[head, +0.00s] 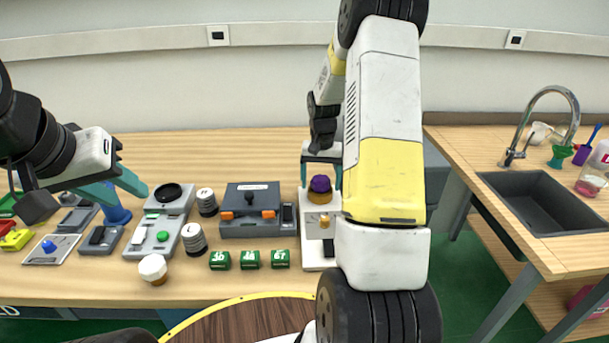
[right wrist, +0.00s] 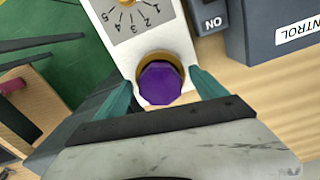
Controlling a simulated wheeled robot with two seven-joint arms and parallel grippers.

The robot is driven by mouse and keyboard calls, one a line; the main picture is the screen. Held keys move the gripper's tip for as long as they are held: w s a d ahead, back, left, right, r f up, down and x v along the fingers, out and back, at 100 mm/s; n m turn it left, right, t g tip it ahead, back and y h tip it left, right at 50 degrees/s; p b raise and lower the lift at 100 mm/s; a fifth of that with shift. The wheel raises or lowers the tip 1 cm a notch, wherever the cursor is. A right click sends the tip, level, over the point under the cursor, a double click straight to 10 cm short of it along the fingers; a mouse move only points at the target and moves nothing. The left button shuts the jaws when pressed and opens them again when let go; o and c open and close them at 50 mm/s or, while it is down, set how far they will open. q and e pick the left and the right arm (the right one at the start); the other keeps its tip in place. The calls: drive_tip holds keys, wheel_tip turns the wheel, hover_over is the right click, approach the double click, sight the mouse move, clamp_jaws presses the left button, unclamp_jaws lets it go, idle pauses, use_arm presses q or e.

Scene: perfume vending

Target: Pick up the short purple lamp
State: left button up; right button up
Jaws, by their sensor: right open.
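The short purple lamp (head: 320,184) is a small faceted purple cap on a brass-coloured base, standing on a white panel device (head: 322,251). In the right wrist view the purple lamp (right wrist: 160,83) sits between the two teal fingers of my right gripper (right wrist: 162,88). Those fingers are apart, with a gap visible on each side of the lamp. In the head view my right gripper (head: 321,178) points down around the lamp from above. My left gripper (head: 131,200) is at the left over the table, its teal fingers apart and empty, near a blue upright part (head: 117,214).
A dark grey control box (head: 251,199) stands close left of the white device. A sink (head: 540,200) is on the right counter. My right arm hides part of the table edge.

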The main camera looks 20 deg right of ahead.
drive_tip(key=c, duration=1.5)
drive_tip(key=shift+r, duration=0.1)
